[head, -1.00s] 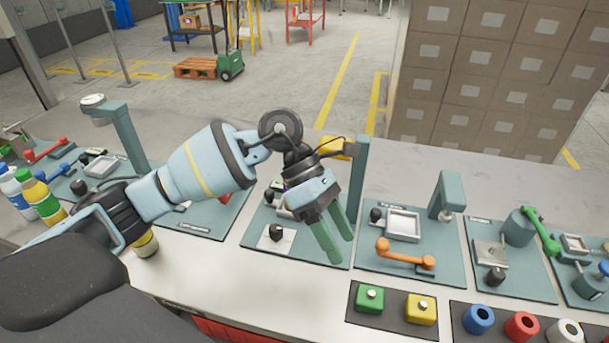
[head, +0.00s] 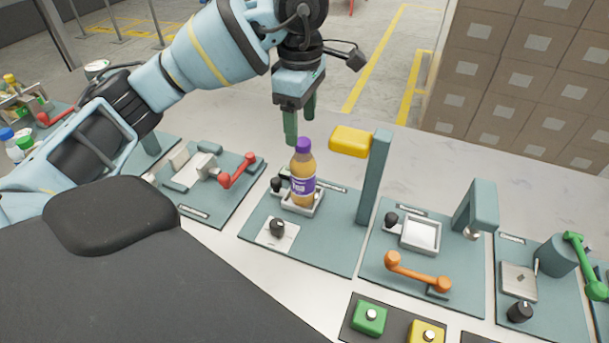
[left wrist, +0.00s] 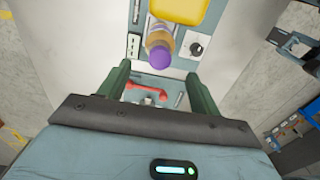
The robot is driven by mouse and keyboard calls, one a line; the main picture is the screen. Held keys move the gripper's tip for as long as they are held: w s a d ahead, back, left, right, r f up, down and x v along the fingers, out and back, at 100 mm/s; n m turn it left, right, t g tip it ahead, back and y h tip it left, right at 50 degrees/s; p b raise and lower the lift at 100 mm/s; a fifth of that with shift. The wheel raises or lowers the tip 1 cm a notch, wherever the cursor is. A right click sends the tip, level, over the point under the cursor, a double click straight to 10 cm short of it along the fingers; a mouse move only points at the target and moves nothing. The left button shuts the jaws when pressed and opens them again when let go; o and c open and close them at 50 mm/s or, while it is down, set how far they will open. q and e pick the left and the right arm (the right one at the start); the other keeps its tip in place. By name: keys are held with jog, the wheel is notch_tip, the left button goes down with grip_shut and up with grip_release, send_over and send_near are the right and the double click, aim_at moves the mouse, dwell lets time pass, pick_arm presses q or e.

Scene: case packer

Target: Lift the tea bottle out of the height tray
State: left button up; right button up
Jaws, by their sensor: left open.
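The tea bottle (head: 303,175) is amber with a purple cap and purple label. It stands upright in a small pale tray (head: 313,207), the height tray, on a teal station board in the head view. My left gripper (head: 301,125) is open and empty, with its green fingers pointing down, above and behind the bottle's cap. In the left wrist view the bottle (left wrist: 159,48) shows beyond the open fingertips (left wrist: 160,75), not between them. The bottle hides part of the tray. My right gripper is not in view.
A teal post with a yellow head (head: 350,141) stands just right of the bottle. A black knob (head: 277,227) is in front of the tray. A red handle (head: 238,171) is on the board to the left, and an orange handle (head: 417,272) to the right.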

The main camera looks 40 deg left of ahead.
aim_at(302, 141)
pick_arm(q)
jog(key=shift+w+f, duration=0.1)
jog(key=shift+f, duration=0.6)
notch_tip(302, 141, down, 4)
jog(key=shift+d+f, duration=0.1)
jog(key=shift+f, duration=0.3)
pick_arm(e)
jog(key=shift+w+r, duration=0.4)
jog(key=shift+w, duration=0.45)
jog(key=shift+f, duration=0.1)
pick_arm(q)
grip_shut()
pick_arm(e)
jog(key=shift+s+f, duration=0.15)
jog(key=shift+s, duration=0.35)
